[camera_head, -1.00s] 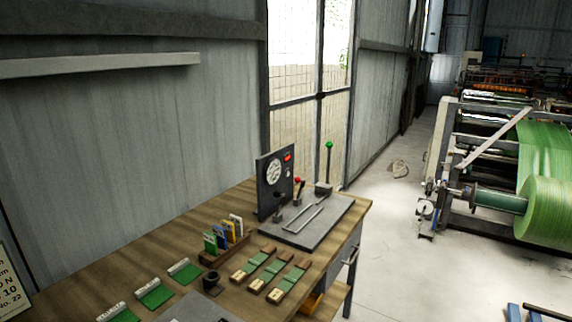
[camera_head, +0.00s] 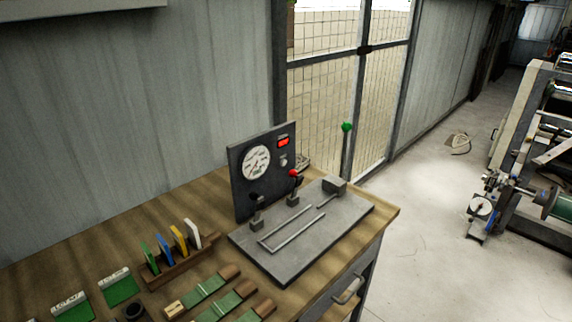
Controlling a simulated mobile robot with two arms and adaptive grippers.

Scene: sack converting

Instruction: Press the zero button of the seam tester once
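The seam tester (camera_head: 310,232) stands on the wooden bench, with a grey base plate and an upright dark panel (camera_head: 240,188). The panel carries a round white dial (camera_head: 256,162), a small red lit display (camera_head: 283,142) and a small round light button (camera_head: 284,160) below the display. I cannot read a label on that button. Neither of my grippers shows in the head view.
A wooden rack with coloured cards (camera_head: 178,256) stands left of the tester. Green sample strips (camera_head: 210,290) and green pads (camera_head: 120,288) lie in front. The bench edge and a drawer handle (camera_head: 350,288) are at right. Open floor (camera_head: 425,215) lies beyond.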

